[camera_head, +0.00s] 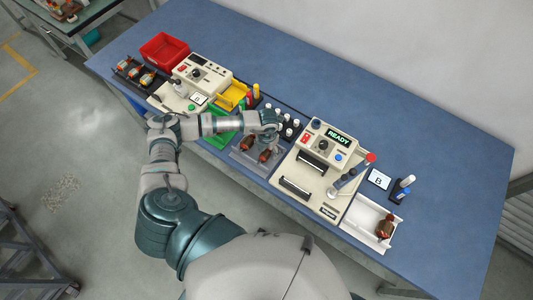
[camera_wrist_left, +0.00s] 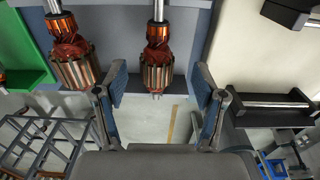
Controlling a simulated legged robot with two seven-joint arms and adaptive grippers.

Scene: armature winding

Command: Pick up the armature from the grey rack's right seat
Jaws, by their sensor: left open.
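The grey rack (camera_head: 238,156) lies on the bench between the green bin and the large cream machine. Two copper-and-red armatures sit in it, the left-seat armature (camera_head: 246,144) and the right-seat armature (camera_head: 265,155). In the left wrist view, the right-seat armature (camera_wrist_left: 157,58) is near the middle and the left-seat armature (camera_wrist_left: 72,50) is at the upper left. My left gripper (camera_head: 268,135) is over the rack. Its open, empty fingers (camera_wrist_left: 161,88) stand either side of the line of the right-seat armature, seemingly without touching it. My right gripper is not in view.
The cream machine with a READY display (camera_head: 338,137) stands just right of the rack. A green bin (camera_head: 217,132) is just left. A white tray (camera_head: 366,221) holding another armature (camera_head: 385,228) is farther right. The bench's back strip is clear.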

